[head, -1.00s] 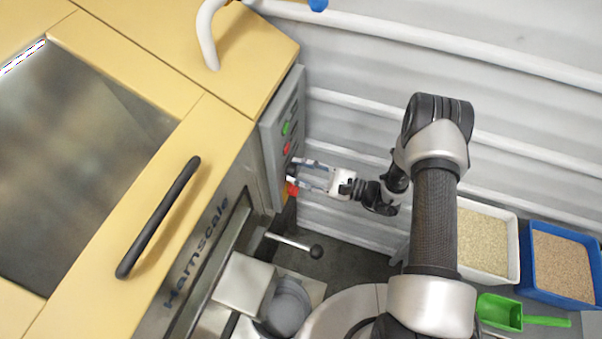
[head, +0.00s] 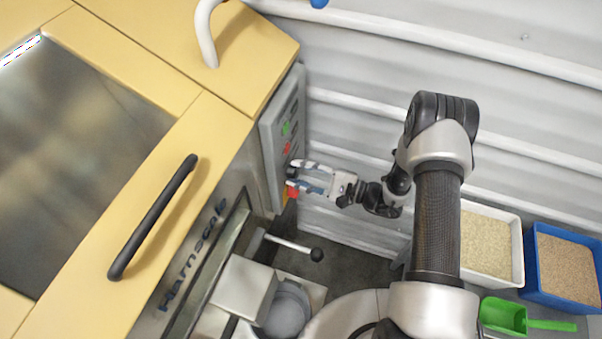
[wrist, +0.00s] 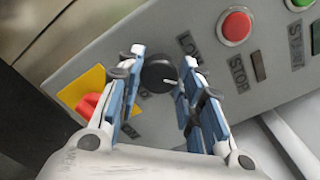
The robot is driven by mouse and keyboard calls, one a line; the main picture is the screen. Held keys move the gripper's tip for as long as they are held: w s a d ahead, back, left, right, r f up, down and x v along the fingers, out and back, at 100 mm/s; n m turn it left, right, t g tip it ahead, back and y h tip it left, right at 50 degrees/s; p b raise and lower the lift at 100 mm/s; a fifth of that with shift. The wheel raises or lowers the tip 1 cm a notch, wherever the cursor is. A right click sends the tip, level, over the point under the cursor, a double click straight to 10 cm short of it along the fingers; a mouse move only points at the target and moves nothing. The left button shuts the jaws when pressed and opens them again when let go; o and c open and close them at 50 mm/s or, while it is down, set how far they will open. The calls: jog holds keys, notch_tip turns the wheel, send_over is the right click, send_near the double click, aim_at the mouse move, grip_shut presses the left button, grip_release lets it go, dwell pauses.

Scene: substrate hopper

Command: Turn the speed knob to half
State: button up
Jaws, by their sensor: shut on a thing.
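The speed knob is a black round knob (wrist: 158,74) with a pale pointer line on the grey control panel (wrist: 230,85). In the wrist view it sits between the fingertips of my gripper (wrist: 162,70), and the white line points down and right. My gripper also shows in the head view (head: 296,172), reaching in from the right to the panel's face and shut on the knob. Printed letters beside the knob are partly hidden by the fingers; "LOW" shows above it.
A red stop button (wrist: 235,25) and a green button (head: 286,128) are on the same panel. A red switch on a yellow plate (wrist: 88,102) is close beside the fingers. A lever with a black ball (head: 317,255) juts out below. Trays of grain (head: 520,262) stand at right.

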jog(key=o, duration=1.1)
jog(key=shift+c, duration=0.2)
jog(key=v, duration=1.2)
